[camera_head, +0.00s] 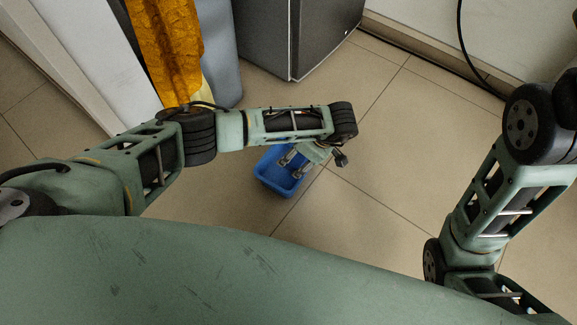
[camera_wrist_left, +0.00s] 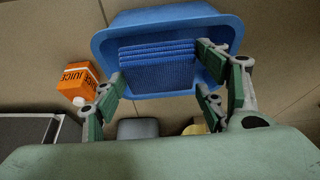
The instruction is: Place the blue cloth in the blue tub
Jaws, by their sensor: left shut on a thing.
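The blue tub (camera_head: 268,183) stands on the tiled floor below my left arm. It also shows in the left wrist view, where its rim (camera_wrist_left: 110,38) is close to the gripper. The blue cloth (camera_wrist_left: 157,70) looks folded in ribbed layers and appears within the tub's outline, between my left fingers. My left gripper (camera_head: 291,164) points down over the tub and is shut on the cloth. Its fingers also show in the left wrist view (camera_wrist_left: 160,82). Whether the cloth touches the tub floor I cannot tell. In the head view the cloth cannot be made out. My right gripper is out of view.
An orange juice carton (camera_wrist_left: 78,83) is beside the tub in the left wrist view. A dark grey cabinet (camera_head: 325,45) stands behind the tub. A crumpled orange-gold item (camera_head: 168,50) hangs by a grey bin (camera_head: 222,60). The floor right of the tub is clear.

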